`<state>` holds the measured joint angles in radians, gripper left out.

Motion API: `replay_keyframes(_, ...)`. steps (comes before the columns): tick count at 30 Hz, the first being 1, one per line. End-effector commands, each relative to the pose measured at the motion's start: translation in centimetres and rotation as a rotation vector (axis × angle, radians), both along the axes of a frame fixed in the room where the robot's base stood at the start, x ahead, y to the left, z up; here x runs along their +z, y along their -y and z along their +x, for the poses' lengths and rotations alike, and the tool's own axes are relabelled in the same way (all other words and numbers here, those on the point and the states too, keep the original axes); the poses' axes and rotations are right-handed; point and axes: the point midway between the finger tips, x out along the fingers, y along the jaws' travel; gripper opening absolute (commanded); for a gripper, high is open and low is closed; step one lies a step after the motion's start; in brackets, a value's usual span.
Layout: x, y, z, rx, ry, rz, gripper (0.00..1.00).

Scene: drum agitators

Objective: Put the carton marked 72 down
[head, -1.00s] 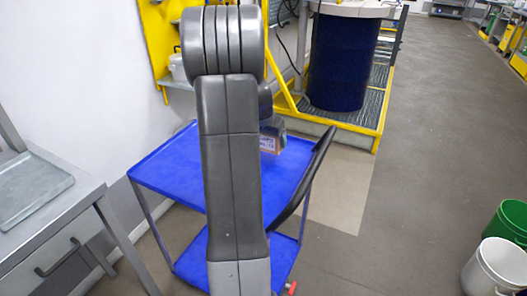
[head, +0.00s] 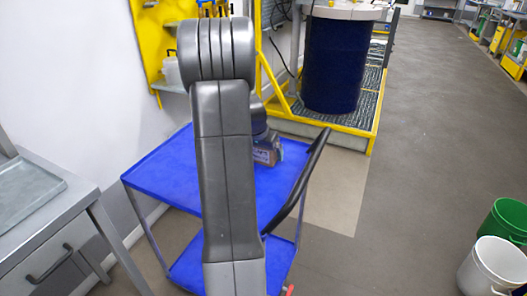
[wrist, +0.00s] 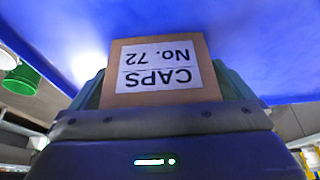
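The carton (wrist: 157,70), brown with a white label reading CAPS No. 72, appears upside down in the wrist view. My gripper (head: 272,147) is shut on it, with a finger on each side. In the head view the carton (head: 264,156) shows low over the upper tray of the blue cart (head: 172,178), near its right side, partly behind my arm. The blue tray also fills the wrist view behind the carton (wrist: 270,50). I cannot tell whether the carton touches the tray.
A black handle (head: 300,185) rises on the cart's right side. A grey workbench (head: 60,215) stands at left. A dark blue drum (head: 335,65) stands on a yellow-framed platform behind. Green (head: 508,222) and white (head: 490,268) buckets are at lower right. The tray's left part is clear.

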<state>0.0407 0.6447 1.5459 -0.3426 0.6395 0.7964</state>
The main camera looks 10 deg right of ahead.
Motion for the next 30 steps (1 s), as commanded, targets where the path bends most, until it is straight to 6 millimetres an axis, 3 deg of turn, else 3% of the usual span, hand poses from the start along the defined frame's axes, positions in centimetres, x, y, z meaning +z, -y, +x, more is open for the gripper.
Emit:
replay_keyframes(8,1.7,-0.3,-0.4,0.001,0.004,0.000,1.00)
replay_keyframes(21,9.8,-2.2,-3.2,0.001,0.003,0.000,1.00)
replay_keyframes(30,11.4,-2.6,-3.8,0.000,0.000,0.000,1.00)
